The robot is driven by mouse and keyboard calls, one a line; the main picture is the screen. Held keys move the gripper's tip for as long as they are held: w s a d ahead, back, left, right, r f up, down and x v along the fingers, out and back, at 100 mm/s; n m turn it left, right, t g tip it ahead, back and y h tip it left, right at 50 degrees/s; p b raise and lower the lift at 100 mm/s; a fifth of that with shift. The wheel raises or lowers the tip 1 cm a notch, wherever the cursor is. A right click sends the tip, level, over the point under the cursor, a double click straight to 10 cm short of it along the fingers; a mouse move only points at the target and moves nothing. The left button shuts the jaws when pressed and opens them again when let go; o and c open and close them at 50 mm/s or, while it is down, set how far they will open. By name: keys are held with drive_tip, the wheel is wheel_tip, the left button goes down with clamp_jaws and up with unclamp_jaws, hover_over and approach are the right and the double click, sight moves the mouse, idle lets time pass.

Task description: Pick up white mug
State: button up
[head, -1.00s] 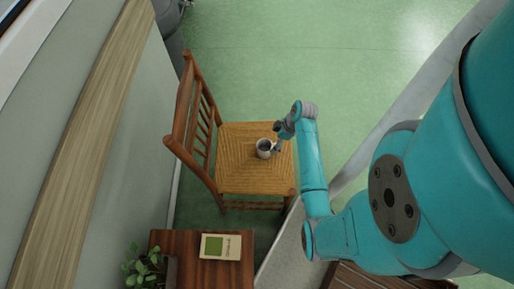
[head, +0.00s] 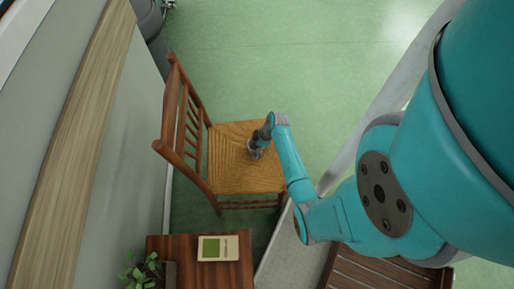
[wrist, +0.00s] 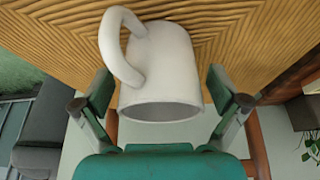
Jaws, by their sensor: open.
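The white mug (wrist: 168,65) stands on the woven seat of a wooden chair (head: 235,172). In the wrist view its rim faces my gripper and its handle is at the upper left. My gripper (wrist: 160,90) is open, with one finger on each side of the mug's body. Small gaps seem to show between the fingers and the mug, but contact is hard to judge. In the head view my gripper (head: 257,147) is over the mug and hides most of it.
The chair's slatted back (head: 186,125) rises left of the seat, near the wall. A small wooden table (head: 190,270) in front holds a book (head: 217,248) and a potted plant (head: 142,270). A slatted wooden item (head: 385,275) is at the lower right. Green floor beyond the chair is clear.

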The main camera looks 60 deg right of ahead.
drive_tip(key=shift+f, duration=0.1)
drive_tip(key=c, duration=1.4)
